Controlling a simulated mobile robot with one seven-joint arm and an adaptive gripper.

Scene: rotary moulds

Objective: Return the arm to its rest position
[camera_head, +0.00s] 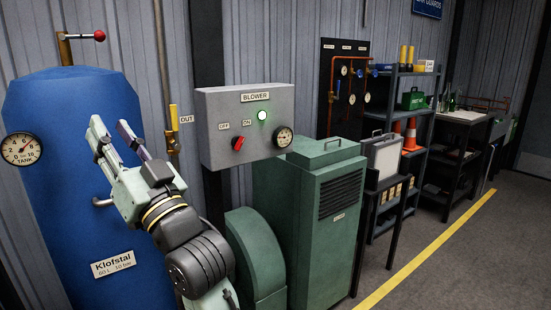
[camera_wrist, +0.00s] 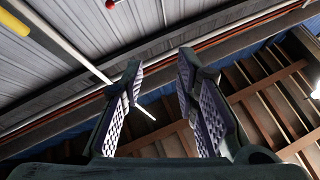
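My gripper (camera_head: 110,123) is raised in front of the blue tank in the head view, its fingers pointing up and slightly left. The two fingers stand apart with nothing between them. In the wrist view the gripper (camera_wrist: 160,62) also shows its ridged pads apart and empty, aimed up toward the wall and roof beams. My arm runs down from it to the lower middle of the head view. I cannot tell how far the gripper is from the tank.
The blue tank (camera_head: 75,215) has a gauge and a red-knobbed lever (camera_head: 98,36). Right of my arm are the blower panel (camera_head: 250,150), with a lit green lamp, and a green cabinet (camera_head: 325,235). Shelves (camera_head: 405,140) stand farther back. Floor beyond the yellow line (camera_head: 430,248) is clear.

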